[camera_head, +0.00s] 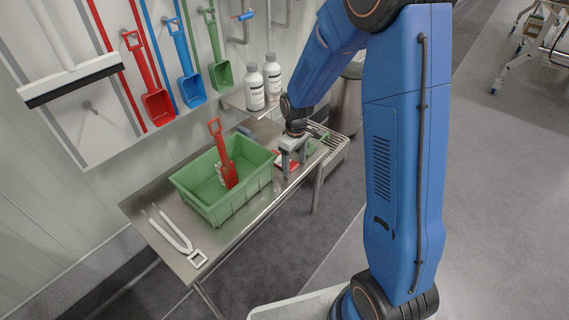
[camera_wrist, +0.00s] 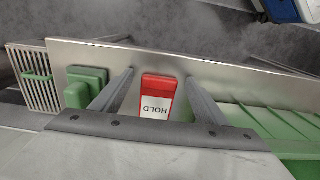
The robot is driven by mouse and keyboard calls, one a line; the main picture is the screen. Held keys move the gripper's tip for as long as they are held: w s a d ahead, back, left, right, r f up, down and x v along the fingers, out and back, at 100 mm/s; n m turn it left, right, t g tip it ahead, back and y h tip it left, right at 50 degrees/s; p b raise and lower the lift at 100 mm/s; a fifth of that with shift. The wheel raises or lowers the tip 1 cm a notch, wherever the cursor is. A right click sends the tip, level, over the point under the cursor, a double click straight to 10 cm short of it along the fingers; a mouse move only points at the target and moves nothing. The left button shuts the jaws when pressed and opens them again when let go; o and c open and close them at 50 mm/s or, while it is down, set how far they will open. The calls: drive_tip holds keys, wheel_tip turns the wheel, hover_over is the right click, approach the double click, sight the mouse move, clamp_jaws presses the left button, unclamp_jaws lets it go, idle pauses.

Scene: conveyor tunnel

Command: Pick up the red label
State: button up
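The red label (camera_wrist: 158,95) is a small red and white card with the word HOLD. In the wrist view it lies on the metal table, between the two fingers of my gripper (camera_wrist: 155,90). The fingers stand apart on either side of it, with a gap to each. In the head view my gripper (camera_head: 291,160) points down over the right part of the table, beside the green crate. A bit of the red label (camera_head: 282,158) shows by the fingers there; the rest is hidden.
White tongs (camera_head: 174,232) lie at the table's left. A green block (camera_wrist: 86,88) is close beside one finger. A shelf above carries two white bottles (camera_head: 271,77). A slatted rack (camera_wrist: 25,72) borders the table.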

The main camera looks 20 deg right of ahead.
drive_tip(key=c, duration=0.9)
drive_tip(key=shift+c, duration=0.2)
wheel_tip(320, 180, up, 10)
drive_tip(key=shift+o, duration=0.3)
drive_tip(key=c, duration=0.5)
